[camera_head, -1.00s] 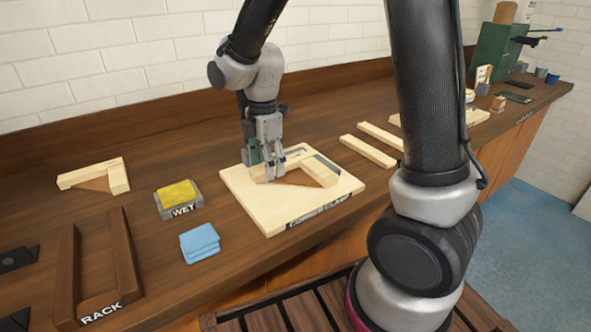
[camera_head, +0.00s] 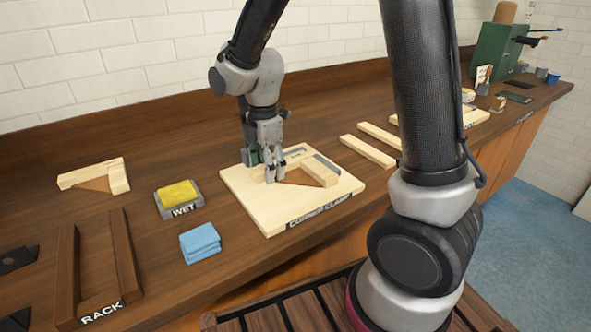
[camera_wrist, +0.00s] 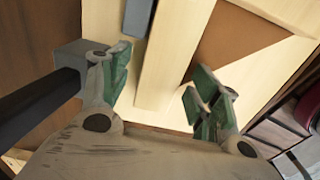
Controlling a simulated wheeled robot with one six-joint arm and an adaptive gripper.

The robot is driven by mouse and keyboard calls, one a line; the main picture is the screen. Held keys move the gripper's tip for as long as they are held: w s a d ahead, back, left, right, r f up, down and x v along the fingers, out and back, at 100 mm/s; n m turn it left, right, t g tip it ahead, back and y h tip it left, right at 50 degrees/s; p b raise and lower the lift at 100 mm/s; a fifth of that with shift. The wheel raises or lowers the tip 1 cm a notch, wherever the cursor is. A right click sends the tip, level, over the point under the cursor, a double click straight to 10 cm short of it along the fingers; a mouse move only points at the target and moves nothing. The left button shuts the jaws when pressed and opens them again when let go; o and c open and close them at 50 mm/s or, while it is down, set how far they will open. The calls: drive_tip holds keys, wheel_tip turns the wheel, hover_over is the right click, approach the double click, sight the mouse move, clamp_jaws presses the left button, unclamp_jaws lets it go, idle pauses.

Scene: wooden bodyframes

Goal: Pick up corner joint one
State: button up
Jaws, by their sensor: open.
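An L-shaped pale wooden corner joint (camera_head: 321,174) lies on the square light-wood CORNER CLAMP board (camera_head: 247,203), with a brown triangular piece in its angle. A second similar joint (camera_head: 118,176) lies at the left on the bench; no label tells which is joint one. My gripper (camera_head: 265,172) points down over the left arm of the joint on the board. In the wrist view its green-padded fingers (camera_wrist: 160,88) are apart, with a pale wooden strip (camera_wrist: 172,50) running between them. Contact with the strip cannot be told.
Grey clamp bars stand along the board's back. A yellow sponge (camera_head: 178,193) in a WET tray, blue cloths (camera_head: 200,242) and a dark RACK (camera_head: 122,255) are to the left. Two loose strips (camera_head: 368,150) lie to the right. A green machine (camera_head: 492,60) stands far right.

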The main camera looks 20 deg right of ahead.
drive_tip(key=shift+c, duration=0.3)
drive_tip(key=c, duration=1.1)
drive_tip(key=shift+s, duration=0.1)
